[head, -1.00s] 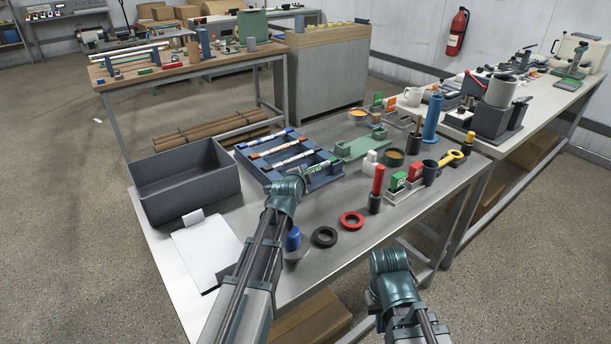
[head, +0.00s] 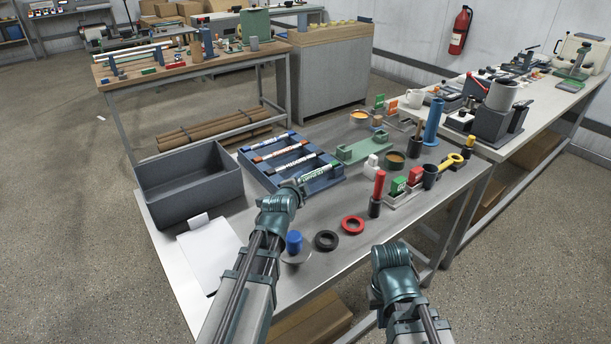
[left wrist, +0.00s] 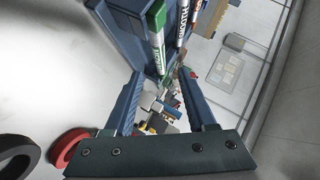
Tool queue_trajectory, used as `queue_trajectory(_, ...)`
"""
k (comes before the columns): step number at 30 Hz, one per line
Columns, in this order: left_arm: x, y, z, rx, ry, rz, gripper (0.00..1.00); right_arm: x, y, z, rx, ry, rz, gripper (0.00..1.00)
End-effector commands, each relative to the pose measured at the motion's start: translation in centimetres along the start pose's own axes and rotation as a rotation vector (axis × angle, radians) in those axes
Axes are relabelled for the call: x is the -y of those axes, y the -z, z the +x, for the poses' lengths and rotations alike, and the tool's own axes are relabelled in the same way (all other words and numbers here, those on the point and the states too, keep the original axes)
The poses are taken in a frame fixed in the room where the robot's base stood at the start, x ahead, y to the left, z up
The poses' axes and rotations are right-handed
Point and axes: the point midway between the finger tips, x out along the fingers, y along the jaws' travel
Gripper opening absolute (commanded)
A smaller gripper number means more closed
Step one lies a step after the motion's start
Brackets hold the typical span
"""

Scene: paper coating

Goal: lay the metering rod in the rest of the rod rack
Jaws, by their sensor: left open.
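The blue rod rack (head: 257,174) lies on the grey table with several white rods across it, with blue, red and black markings. The nearest, a green-marked rod (head: 316,173), lies along the rack's near side; whether it is fully seated in a rest is hard to tell. My left gripper (head: 296,187) is at this rod's near end. In the left wrist view, my left gripper (left wrist: 162,75) has its fingers apart, with the green-marked rod (left wrist: 158,42) beyond the fingertips, apparently clear of them. My right arm's wrist shows at the lower right; its fingers are hidden.
A grey bin (head: 188,185) stands left of the rack, with a white pad (head: 210,252) before it. A blue-topped weight (head: 294,243), a black ring (head: 326,240) and a red ring (head: 352,225) lie near the front. A green tray (head: 364,151) and several bottles stand right.

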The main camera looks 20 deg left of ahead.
Motion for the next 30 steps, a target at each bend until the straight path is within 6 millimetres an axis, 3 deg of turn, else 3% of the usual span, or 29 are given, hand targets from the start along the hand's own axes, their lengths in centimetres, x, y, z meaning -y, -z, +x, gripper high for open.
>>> queue_trajectory(1, 0.2, 0.1, -1.7, 0.000, 0.000, 0.000, 0.56, -0.1, -0.1, -0.8, 0.000, 0.000, 0.000, 0.00)
queue_trajectory(6, 0.1, 0.1, -3.6, 0.000, 0.000, 0.001, 0.56, -0.1, -0.1, -1.5, 0.000, 0.000, 0.000, 0.00)
queue_trajectory(21, 0.1, 0.1, -3.8, 0.000, 0.000, 0.001, 0.56, -0.1, -0.1, -1.6, 0.000, 0.000, 0.000, 0.00)
queue_trajectory(30, 4.4, 2.1, -5.8, 0.000, 0.000, 0.001, 0.56, -0.6, -0.4, -6.7, 0.000, 0.000, 0.000, 0.00)
